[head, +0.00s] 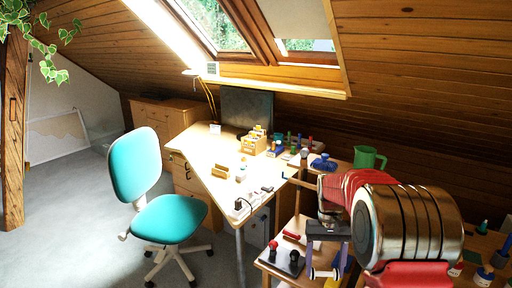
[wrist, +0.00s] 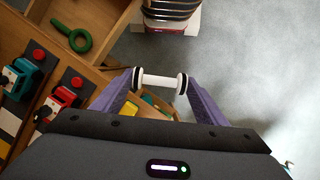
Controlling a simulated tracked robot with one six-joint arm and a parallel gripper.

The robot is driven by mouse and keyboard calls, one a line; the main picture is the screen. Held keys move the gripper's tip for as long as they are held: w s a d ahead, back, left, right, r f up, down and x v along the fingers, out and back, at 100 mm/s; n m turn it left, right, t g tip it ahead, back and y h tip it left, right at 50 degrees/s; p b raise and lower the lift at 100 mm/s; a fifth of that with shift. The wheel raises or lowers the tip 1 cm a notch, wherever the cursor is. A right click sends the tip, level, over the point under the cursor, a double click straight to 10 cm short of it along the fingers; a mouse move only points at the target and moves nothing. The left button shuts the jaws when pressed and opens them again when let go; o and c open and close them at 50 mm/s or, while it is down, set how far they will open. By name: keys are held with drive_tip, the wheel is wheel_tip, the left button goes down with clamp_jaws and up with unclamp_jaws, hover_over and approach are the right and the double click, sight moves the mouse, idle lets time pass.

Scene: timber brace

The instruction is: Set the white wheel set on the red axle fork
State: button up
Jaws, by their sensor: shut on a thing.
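The white wheel set (wrist: 160,81), a white bar with a dark-rimmed wheel at each end, is held across the two purple fingers of my gripper (wrist: 158,85) in the wrist view. In the head view my gripper (head: 325,262) hangs at the lower right, shut on the white wheel set (head: 324,273). A red fork-like part (wrist: 64,96), which looks like the red axle fork, stands on a dark plate at the left of the wrist view, apart from the wheel set. I cannot make out its slots. In the head view I cannot single out the fork.
Beside the red part is a similar teal part (wrist: 18,78). A green ring-shaped tool (wrist: 73,38) lies on the wood above them. In the head view, a dark plate with a red knob (head: 284,262) sits on the low wooden stand. The cluttered desk (head: 205,150) is behind.

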drive_tip(key=shift+n, duration=0.5)
drive_tip(key=a, duration=0.5)
drive_tip(key=shift+w+f, duration=0.1)
drive_tip(key=shift+f, duration=0.15)
drive_tip(key=w+r+m, duration=0.1)
drive_tip(key=w+r, duration=0.2)
drive_tip(key=r, duration=0.5)
drive_tip(key=w+r+m, duration=0.2)
drive_tip(key=w+r, duration=0.2)
drive_tip(key=r, duration=0.4)
drive_tip(key=shift+w+r+y, duration=0.15)
drive_tip(key=shift+w+y, duration=0.1)
drive_tip(key=shift+y, duration=0.15)
drive_tip(key=shift+a, duration=0.1)
